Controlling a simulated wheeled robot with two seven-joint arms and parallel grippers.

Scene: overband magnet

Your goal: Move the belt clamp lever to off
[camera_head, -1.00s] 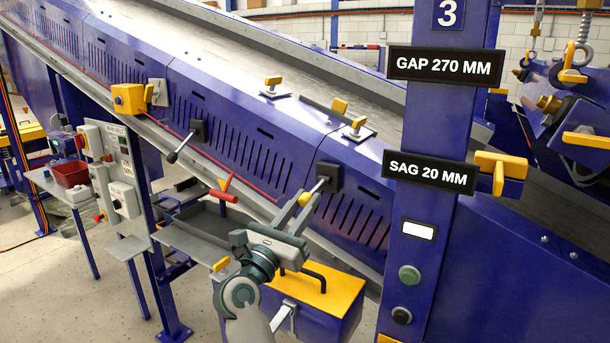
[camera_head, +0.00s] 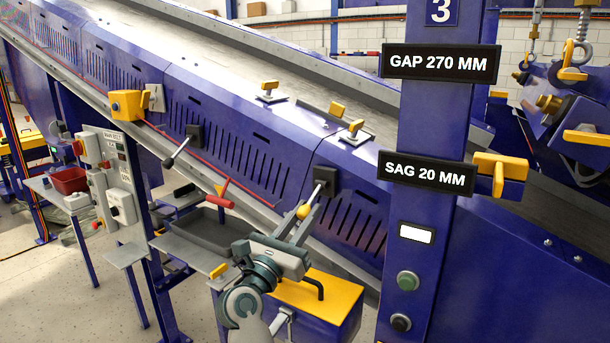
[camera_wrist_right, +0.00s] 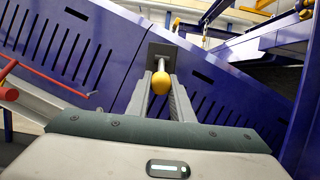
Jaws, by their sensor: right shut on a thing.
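A lever with a yellow ball knob (camera_head: 303,211) sticks out from a dark plate (camera_head: 325,181) on the blue conveyor side. Its shaft slants down and left from the plate. My right gripper (camera_head: 304,217) is shut on the knob from below. In the right wrist view the yellow knob (camera_wrist_right: 161,83) sits between the two fingers, with the plate (camera_wrist_right: 161,56) behind it. No label on this lever is readable. A second lever with a black grip (camera_head: 168,162) is farther left on the conveyor side. My left gripper is not in view.
A red T-handle (camera_head: 220,199) stands left of my right gripper. A blue box with a yellow top (camera_head: 315,297) is below right of it. A grey tray (camera_head: 205,236) is to the left. A blue post (camera_head: 428,125) with signs rises at right.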

